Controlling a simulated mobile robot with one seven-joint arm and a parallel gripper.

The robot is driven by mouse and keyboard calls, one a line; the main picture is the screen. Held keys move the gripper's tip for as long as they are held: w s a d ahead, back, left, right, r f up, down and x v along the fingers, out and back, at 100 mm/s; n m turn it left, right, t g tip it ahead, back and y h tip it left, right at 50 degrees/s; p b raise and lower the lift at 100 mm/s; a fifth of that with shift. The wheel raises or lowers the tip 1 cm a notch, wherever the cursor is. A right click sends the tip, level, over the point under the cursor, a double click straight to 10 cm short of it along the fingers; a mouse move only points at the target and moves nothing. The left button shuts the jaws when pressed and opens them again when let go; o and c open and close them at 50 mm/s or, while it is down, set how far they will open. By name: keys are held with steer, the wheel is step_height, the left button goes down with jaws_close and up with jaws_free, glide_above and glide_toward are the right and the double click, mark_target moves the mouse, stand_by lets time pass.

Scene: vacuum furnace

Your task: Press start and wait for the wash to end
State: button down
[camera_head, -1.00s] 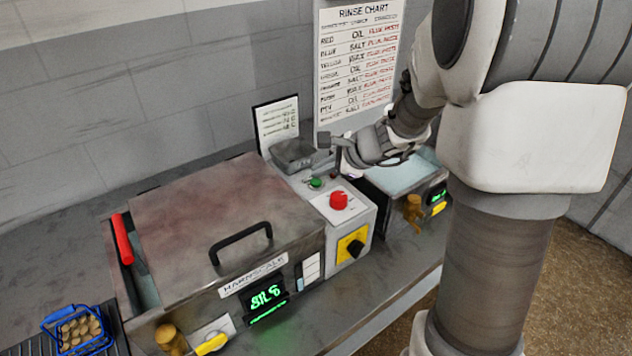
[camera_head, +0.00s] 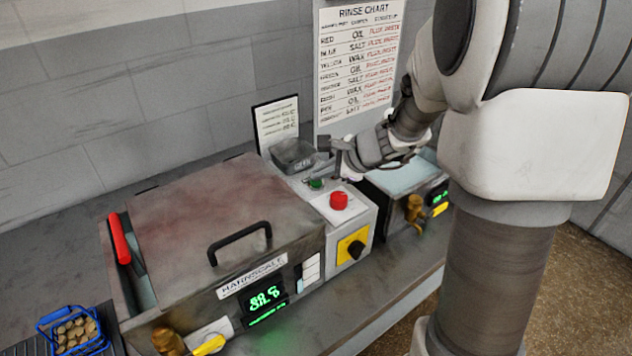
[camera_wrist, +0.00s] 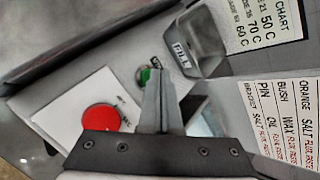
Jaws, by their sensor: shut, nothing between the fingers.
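The washer (camera_head: 215,215) is a grey metal tank with its lid (camera_head: 220,190) down and a black handle on it. Its green display (camera_head: 265,298) is lit, but I cannot read it surely. A green button (camera_head: 316,183) sits on the control box, behind a larger red button (camera_head: 339,200). My gripper (camera_head: 330,160) is shut and empty, close above the green button. In the wrist view my fingertips (camera_wrist: 157,75) are just right of the green button (camera_wrist: 143,76), with the red button (camera_wrist: 101,118) to the left. I cannot tell whether they touch the green button.
A grey bin (camera_head: 294,156) stands behind the green button, close to my gripper. A second unit (camera_head: 400,180) stands on the right. A blue basket of round pieces (camera_head: 73,330) is at the lower left. A rinse chart (camera_head: 358,65) hangs on the wall.

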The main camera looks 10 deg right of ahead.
mark_target(321, 183)
steer(key=shift+f, duration=0.2)
steer(key=shift+r, duration=0.1)
stand_by(0.4)
steer(key=shift+r+p, duration=0.45)
steer(key=shift+r, duration=0.25)
steer(key=shift+r, duration=0.1)
step_height(321, 183, up, 5)
steer(key=p, duration=0.4)
stand_by(0.4)
